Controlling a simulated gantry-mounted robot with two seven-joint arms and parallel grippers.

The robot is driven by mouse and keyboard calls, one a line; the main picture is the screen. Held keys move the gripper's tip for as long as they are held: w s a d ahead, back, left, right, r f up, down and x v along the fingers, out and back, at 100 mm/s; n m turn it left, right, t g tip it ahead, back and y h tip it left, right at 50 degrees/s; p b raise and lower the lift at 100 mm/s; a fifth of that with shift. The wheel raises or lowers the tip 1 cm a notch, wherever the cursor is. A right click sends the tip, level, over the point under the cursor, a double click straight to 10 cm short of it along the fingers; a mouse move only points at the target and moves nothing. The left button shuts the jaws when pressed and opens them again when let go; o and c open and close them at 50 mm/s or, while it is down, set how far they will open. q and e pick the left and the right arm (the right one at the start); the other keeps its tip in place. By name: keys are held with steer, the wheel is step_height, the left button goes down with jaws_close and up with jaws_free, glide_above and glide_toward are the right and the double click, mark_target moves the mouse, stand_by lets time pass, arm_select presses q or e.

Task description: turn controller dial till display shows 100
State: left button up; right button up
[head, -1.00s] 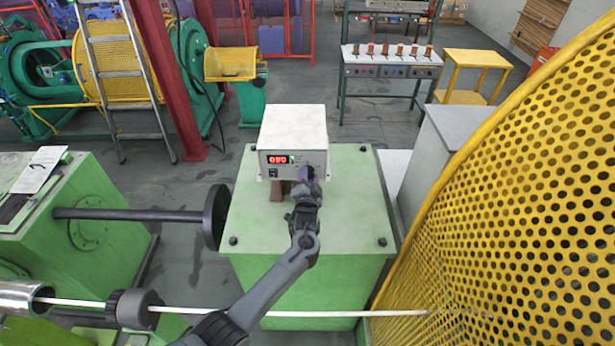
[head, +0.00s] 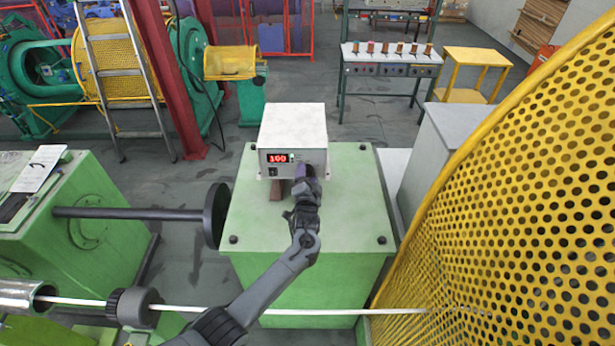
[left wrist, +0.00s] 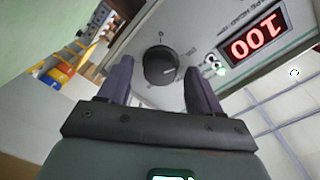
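The white controller box (head: 293,127) stands on a green machine block. Its red display (head: 277,158) reads 100, and the display also reads 100 in the left wrist view (left wrist: 258,38). The round black dial (left wrist: 161,66) is on the same front face, to the right of the display in the head view, where my gripper hides it. My left gripper (head: 307,176) is at the dial. In the left wrist view its two purple-grey fingers (left wrist: 160,85) stand apart on either side of the dial, with visible gaps between fingers and dial. My right gripper is not in view.
The green block (head: 345,220) carries the box. A yellow perforated guard (head: 520,200) fills the right side. A dark shaft with a disc (head: 214,216) lies to the left, and a thin light rod (head: 380,312) crosses in front.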

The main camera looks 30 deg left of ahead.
arm_select(q)
steer(key=shift+s, duration=0.1)
steer(key=b+v, duration=0.1)
steer(key=v, duration=0.9)
steer(key=shift+s+d, duration=0.25)
steer(key=shift+s, duration=0.05)
